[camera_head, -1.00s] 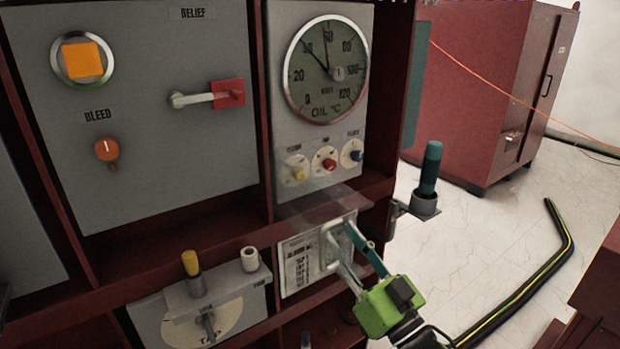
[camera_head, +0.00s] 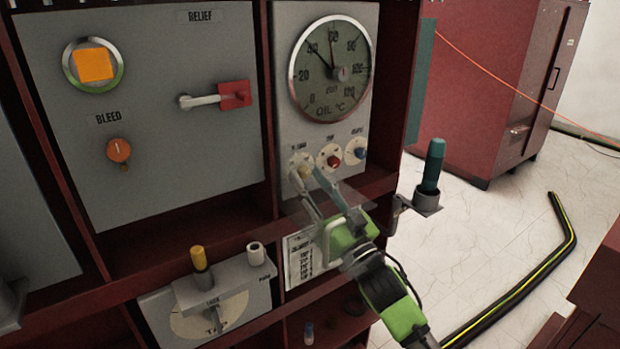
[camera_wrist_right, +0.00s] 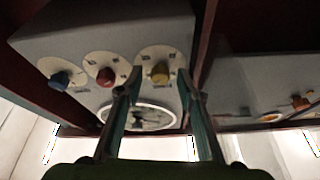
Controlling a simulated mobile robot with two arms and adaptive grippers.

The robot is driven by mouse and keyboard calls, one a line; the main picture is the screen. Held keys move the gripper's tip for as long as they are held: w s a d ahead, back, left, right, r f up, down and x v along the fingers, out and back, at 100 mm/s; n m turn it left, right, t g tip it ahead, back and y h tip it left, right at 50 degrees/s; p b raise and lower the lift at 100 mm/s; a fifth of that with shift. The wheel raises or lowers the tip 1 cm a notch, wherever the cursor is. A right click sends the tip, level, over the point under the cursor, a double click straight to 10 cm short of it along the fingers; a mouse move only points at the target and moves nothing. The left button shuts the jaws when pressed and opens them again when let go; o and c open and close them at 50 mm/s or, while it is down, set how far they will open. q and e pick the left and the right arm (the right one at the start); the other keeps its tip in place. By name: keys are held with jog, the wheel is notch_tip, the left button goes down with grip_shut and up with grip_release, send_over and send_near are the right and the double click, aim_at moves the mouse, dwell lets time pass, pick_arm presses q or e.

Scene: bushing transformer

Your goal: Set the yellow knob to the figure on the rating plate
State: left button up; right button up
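The yellow knob (camera_wrist_right: 160,73) sits on a round pale dial in the wrist view, at the end of a row of three knobs. In the head view it is largely hidden behind my right gripper's fingers. My right gripper (camera_head: 308,180) is open, its fingers pointing up at the knob row. In the wrist view its fingertips (camera_wrist_right: 159,82) stand apart on either side of the yellow knob, and contact cannot be told. The rating plate (camera_head: 299,268), white with dark print, is below the gauge box, partly covered by the gripper. Its figures are too small to read. My left gripper is not in view.
The red knob (camera_head: 334,161) and blue knob (camera_head: 361,153) sit close beside the yellow one, under the oil gauge (camera_head: 332,68). A clear ledge (camera_head: 345,197) juts out above the plate. A teal-handled tool (camera_head: 432,165) stands in a holder at the right.

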grip_shut()
jog(key=shift+n, duration=0.5)
jog(key=n+g+y, duration=0.1)
jog(key=n, duration=0.1)
jog(key=n+g+y+p, duration=0.1)
jog(key=n, duration=0.2)
jog(key=shift+w+d+r, duration=0.15)
jog(key=shift+d, duration=0.05)
jog(key=n+g+y+p, duration=0.1)
jog(key=n, duration=0.1)
jog(key=n+g+y, duration=0.1)
jog(key=n, duration=0.2)
jog(key=shift+w+d+r+p, duration=0.1)
jog(key=shift+p, duration=0.25)
jog(key=n+g+p, duration=0.1)
jog(key=n, duration=0.2)
jog(key=shift+r+n+g+y+p, duration=0.15)
jog(key=shift+n+g+y+p, duration=0.15)
jog(key=shift+n+g+p, duration=0.1)
jog(key=n+p, duration=0.1)
jog(key=n, duration=0.1)
jog(key=n+g+p, duration=0.1)
jog(key=n, duration=0.1)
jog(key=shift+d+r+g+p, duration=0.1)
jog(key=shift+r+g+p, duration=0.05)
jog(key=shift+g+p, duration=0.15)
jog(key=shift+n+g+h+p, duration=0.65)
jog(key=shift+n+p, duration=1.05)
jog(key=shift+n, duration=0.3)
